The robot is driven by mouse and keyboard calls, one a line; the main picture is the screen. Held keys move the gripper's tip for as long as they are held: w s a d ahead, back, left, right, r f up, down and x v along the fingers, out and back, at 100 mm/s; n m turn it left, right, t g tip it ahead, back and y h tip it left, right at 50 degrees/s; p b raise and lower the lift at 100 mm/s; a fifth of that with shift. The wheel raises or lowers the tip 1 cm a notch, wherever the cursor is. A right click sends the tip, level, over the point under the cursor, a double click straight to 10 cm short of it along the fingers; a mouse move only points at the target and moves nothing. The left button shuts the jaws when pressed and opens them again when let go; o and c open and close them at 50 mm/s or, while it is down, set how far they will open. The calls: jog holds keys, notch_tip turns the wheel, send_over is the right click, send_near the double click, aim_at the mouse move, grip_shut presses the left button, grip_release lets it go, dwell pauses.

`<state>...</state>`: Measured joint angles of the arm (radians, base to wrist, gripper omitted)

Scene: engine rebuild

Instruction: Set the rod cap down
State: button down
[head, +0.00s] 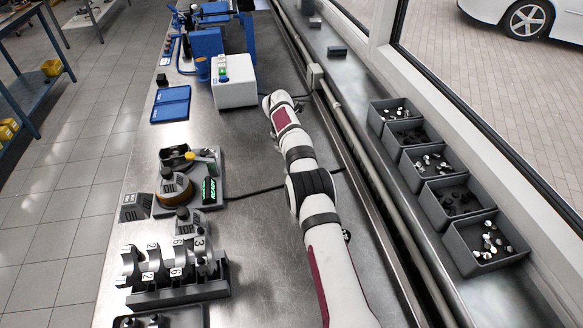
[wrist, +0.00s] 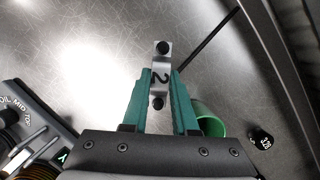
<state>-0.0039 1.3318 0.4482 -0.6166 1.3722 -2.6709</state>
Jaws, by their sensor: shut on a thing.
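In the wrist view, my gripper (wrist: 161,90) has green fingers shut on the rod cap (wrist: 161,62). The cap is a narrow silver piece marked "2", with a dark round bolt at each end. The fingers grip it from its left and right sides. Bare steel bench top (wrist: 90,60) shows around it; I cannot tell whether the cap touches the bench. In the head view, the gripper and held cap cannot be made out behind my arm.
A grey fixture with an orange ring (head: 174,190) and a green-lit display (head: 209,190) stands on the bench. A rack (head: 180,294) holds several numbered metal parts. In the wrist view, a green cylinder (wrist: 212,125) and small black piece (wrist: 261,137) lie right of my gripper.

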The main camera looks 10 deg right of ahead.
jog(key=shift+w+a+f, duration=0.15)
jog(key=shift+a+f, duration=0.05)
jog(key=shift+a, duration=0.05)
jog(key=shift+f, duration=0.3)
notch_tip(320, 180, down, 3)
jog(key=shift+f, duration=0.15)
jog(key=shift+f, duration=0.2)
jog(key=c, duration=0.7)
grip_release()
